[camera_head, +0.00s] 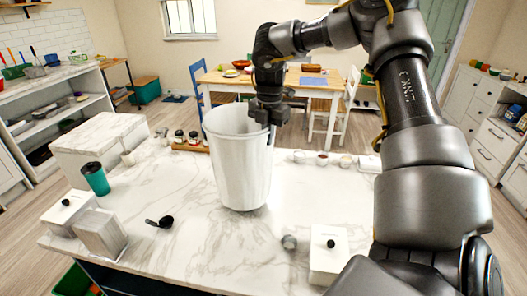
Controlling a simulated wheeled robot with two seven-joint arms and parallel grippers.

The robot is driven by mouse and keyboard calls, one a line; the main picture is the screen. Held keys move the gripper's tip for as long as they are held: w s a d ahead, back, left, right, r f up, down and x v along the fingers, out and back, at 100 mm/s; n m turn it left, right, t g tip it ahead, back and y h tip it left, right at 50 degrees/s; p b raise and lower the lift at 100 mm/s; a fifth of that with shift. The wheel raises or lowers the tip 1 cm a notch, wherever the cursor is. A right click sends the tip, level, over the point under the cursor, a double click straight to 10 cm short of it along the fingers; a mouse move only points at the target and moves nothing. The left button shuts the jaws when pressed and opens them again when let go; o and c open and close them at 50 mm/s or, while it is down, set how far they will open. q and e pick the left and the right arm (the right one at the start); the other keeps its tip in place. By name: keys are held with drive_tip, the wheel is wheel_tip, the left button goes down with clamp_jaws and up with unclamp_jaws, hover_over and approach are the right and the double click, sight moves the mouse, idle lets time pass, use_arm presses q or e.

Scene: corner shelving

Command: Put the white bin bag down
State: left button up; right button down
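The white bin bag (238,165) looks like a tall, open-topped white bin and stands upright over the middle of the marble worktop (195,240). Its base looks at or just above the worktop surface; I cannot tell if it touches. My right gripper (271,125) is at the right side of its rim, pointing down, and looks shut on the rim. One finger shows outside the rim; the other is hidden. My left gripper is not in view.
A green tumbler (95,179), white canisters (100,233) and a black scoop (162,221) are on the left of the worktop. A white box (328,255) and small metal cup (289,242) are at front right. Small bowls (322,159) line the back edge.

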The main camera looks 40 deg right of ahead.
wheel_tip(320, 180, up, 7)
drive_tip(key=shift+r+b, duration=0.1)
drive_tip(key=shift+b, duration=0.35)
drive_tip(key=shift+a, duration=0.1)
